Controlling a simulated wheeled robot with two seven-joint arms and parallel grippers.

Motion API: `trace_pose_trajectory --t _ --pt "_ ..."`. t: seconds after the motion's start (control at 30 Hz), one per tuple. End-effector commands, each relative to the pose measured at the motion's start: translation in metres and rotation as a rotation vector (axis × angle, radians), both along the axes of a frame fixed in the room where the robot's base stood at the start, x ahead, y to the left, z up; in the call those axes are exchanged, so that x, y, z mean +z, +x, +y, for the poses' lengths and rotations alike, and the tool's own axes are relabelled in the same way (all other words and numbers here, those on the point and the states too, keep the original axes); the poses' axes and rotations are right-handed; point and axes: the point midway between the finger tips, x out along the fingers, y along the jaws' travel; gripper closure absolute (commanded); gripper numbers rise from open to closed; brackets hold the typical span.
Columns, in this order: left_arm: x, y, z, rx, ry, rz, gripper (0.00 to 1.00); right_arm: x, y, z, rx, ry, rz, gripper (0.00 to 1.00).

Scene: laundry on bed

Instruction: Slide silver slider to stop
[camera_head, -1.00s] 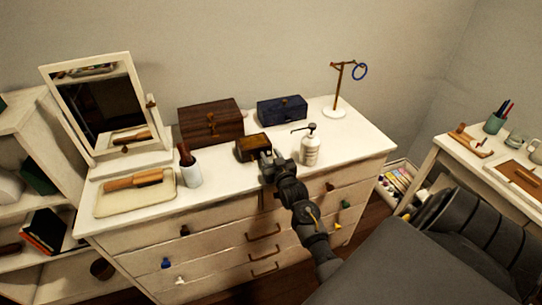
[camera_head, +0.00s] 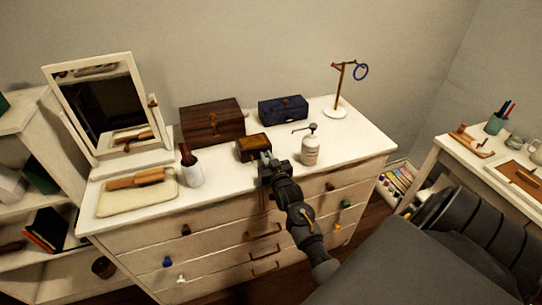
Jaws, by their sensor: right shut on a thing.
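A small brown wooden box (camera_head: 250,146) sits on the white dresser top. My right gripper (camera_head: 266,157) is at the front of this box, shut at its near face. What lies between the fingers is hidden, and I cannot make out a silver slider. A larger dark brown box (camera_head: 212,122) with a front clasp stands behind to the left. A dark blue box (camera_head: 283,108) stands behind to the right. My left gripper does not show.
A white pump bottle (camera_head: 310,150) stands close to the right of my right gripper. A white cup (camera_head: 192,173) holding a brown handle stands to the left, by a brush on a tray (camera_head: 165,195). A tilting mirror (camera_head: 102,100) stands far left. A ring stand (camera_head: 336,108) is back right.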

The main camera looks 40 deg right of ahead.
Motion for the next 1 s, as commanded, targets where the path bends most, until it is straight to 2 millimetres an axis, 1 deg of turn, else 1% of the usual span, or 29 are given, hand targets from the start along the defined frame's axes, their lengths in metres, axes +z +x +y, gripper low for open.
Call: trace_pose_trajectory --t 0.13,0.17,0.33,0.57,0.67,0.77,1.0 --pt "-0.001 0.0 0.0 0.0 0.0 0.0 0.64 0.0 0.0 -0.001 0.0 -0.001 0.0 1.0" --pt "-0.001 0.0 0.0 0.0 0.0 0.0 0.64 0.0 0.0 -0.001 0.0 -0.001 0.0 0.86" --pt "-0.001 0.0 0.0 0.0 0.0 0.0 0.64 0.0 0.0 -0.001 0.0 -0.001 -0.001 0.64" --pt "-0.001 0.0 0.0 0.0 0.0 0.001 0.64 0.0 0.0 -0.001 0.0 -0.001 -0.001 0.64" --pt "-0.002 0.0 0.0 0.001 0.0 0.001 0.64 -0.001 -0.003 0.0 0.0 -0.001 -0.001 0.64" --pt "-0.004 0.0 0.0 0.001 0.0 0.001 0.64 -0.002 -0.014 0.003 0.0 -0.002 0.0 0.64" --pt "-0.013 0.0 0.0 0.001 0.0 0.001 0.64 -0.003 -0.059 0.019 -0.001 -0.001 -0.001 0.64"
